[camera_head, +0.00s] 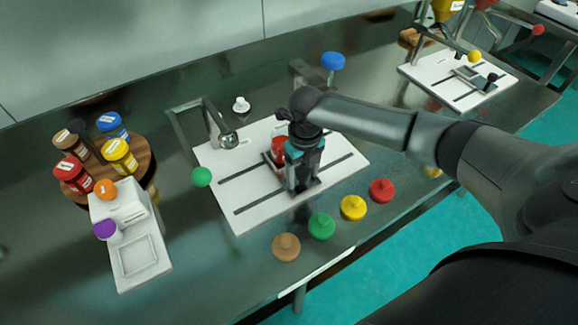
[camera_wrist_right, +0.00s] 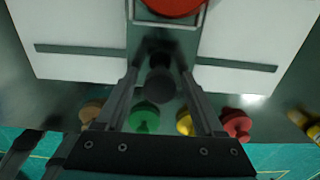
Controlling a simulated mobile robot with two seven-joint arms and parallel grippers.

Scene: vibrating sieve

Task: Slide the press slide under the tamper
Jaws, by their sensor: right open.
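The press slide (camera_wrist_right: 200,22) is a metal frame around a round red piece (camera_wrist_right: 172,5), on a white board with two dark slots. In the head view the red piece (camera_head: 278,148) shows beside my right gripper (camera_head: 302,180). My right gripper points down over the board. In the wrist view its open fingers (camera_wrist_right: 162,88) stand either side of a dark round knob (camera_wrist_right: 160,85); I cannot tell whether they touch it. A rounded metal piece (camera_head: 228,140) by a bent bar at the board's back left may be the tamper. My left gripper is out of view.
Brown (camera_head: 286,247), green (camera_head: 321,226), yellow (camera_head: 353,207) and red (camera_head: 382,190) knobbed pieces line the board's front. A white device (camera_head: 140,262) and a wooden rack (camera_head: 140,150) of jars stand left. Another white board (camera_head: 430,72) lies at the back right.

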